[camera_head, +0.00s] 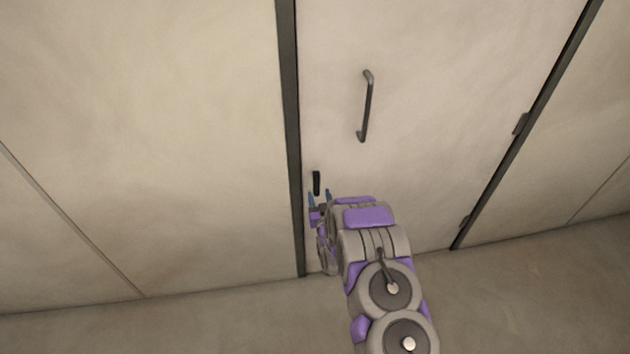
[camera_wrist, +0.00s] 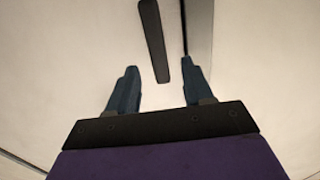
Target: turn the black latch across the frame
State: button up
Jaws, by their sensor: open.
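The black latch (camera_head: 316,183) is a short dark bar standing upright on the pale door (camera_head: 440,110), close to the door's left edge. It also shows in the wrist view (camera_wrist: 154,40), long and slightly tilted, ahead of and between my fingertips. The dark frame (camera_head: 291,130) runs down just left of the latch, and the latch does not lie across it. My gripper (camera_head: 319,196) is open and empty, with its blue fingers just below the latch. In the wrist view my gripper (camera_wrist: 158,78) shows both fingers apart; whether either touches the latch I cannot tell.
A dark bar handle (camera_head: 366,106) stands out from the door above the latch. Hinges (camera_head: 521,124) sit on the door's right edge. Plain wall (camera_head: 150,130) lies to the left. The floor (camera_head: 230,320) in front is bare.

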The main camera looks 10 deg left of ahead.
aim_at(317, 185)
jog(key=b+x, duration=0.1)
jog(key=x, duration=0.6)
jog(key=shift+w+d+b, duration=0.15)
jog(key=shift+b, duration=0.15)
jog(key=shift+x, duration=1)
jog(key=shift+c, duration=0.5)
grip_shut()
